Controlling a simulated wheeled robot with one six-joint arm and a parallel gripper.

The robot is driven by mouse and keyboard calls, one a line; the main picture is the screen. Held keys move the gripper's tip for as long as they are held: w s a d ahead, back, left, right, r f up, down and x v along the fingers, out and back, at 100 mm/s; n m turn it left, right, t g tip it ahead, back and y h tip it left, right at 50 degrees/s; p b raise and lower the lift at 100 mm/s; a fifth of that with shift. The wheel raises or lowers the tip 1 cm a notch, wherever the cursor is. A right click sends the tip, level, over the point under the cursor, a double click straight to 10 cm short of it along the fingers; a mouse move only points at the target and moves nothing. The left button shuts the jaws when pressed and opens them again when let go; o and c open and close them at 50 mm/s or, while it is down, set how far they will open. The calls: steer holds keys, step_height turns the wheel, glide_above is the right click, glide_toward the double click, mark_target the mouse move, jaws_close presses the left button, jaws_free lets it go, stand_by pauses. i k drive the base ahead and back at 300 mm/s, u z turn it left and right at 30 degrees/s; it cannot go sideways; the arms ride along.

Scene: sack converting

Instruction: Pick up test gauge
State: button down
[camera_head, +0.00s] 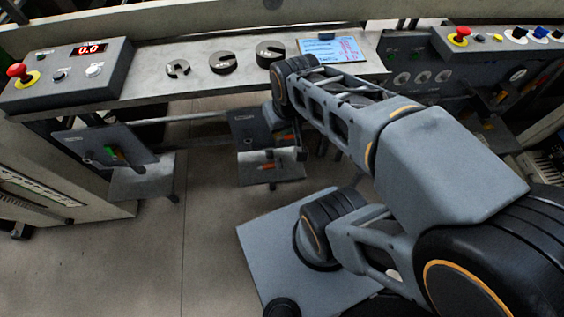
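A small open-ended, C-shaped grey metal piece (178,68) lies on the long grey ledge (140,90); it looks most like the test gauge, though I cannot be sure. Two darker slotted round pieces, one (222,63) in the middle and one (270,52) on the right, lie in a row beside it. My arm reaches from the lower right up to the ledge, its wrist just below and right of the right round piece. My gripper's fingers cannot be made out beyond the wrist, against the dark parts below the ledge.
A control box (70,75) with a red button and a display stands at the ledge's left end. A blue-and-white card (332,50) lies on the right. A second button panel (500,42) is at far right. Below the ledge are bracketed plates and trays (143,178). Floor (190,260) is open.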

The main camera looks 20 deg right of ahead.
mark_target(277, 163)
steer(key=z, duration=3.05)
steer(key=k, duration=1.6)
steer(key=u, duration=1.7)
